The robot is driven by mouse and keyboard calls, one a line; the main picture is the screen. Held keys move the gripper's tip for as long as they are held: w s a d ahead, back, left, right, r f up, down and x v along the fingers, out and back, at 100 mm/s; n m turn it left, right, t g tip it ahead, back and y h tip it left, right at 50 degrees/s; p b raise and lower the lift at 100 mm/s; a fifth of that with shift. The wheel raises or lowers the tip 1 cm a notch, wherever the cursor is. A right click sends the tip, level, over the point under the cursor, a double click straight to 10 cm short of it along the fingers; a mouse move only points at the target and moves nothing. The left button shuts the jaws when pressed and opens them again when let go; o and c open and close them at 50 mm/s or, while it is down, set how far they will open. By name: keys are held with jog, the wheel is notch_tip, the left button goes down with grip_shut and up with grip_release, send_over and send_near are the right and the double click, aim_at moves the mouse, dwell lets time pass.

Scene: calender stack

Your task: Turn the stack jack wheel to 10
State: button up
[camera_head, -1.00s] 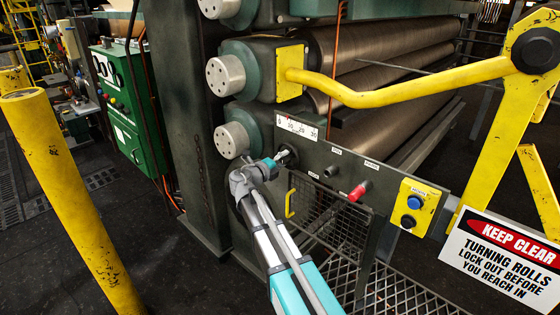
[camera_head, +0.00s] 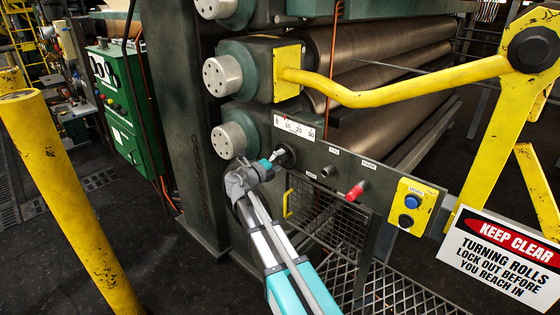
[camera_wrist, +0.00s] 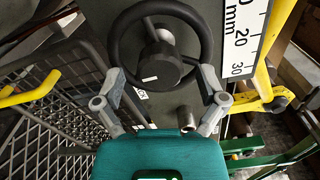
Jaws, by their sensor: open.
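The stack jack wheel is a black handwheel (camera_wrist: 161,62) with a thick hub, filling the upper middle of the wrist view. In the head view the wheel (camera_head: 286,156) is small and partly hidden by my gripper (camera_head: 272,160). In the wrist view my gripper (camera_wrist: 163,76) is open, with one finger on each side of the wheel's lower rim. The fingertips are close to the rim; I cannot tell if they touch it. A white mm scale (camera_head: 294,127) sits above the wheel with marks to 30. Its reading is too small to tell.
The panel right of the wheel carries a red knob (camera_head: 355,191) and a yellow button box (camera_head: 415,206). A mesh guard (camera_head: 325,215) hangs below. A yellow bar (camera_head: 400,95) crosses above, and a yellow post (camera_head: 70,200) stands at left.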

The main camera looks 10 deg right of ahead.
jog(key=v, duration=1.1)
jog(key=shift+s, duration=0.1)
jog(key=n, duration=1.6)
jog(key=a+n, duration=0.1)
jog(key=n, duration=0.7)
jog(key=shift+s+a+f, duration=0.1)
jog(key=shift+s+f, duration=0.1)
jog(key=shift+s, duration=0.2)
dwell(0.8)
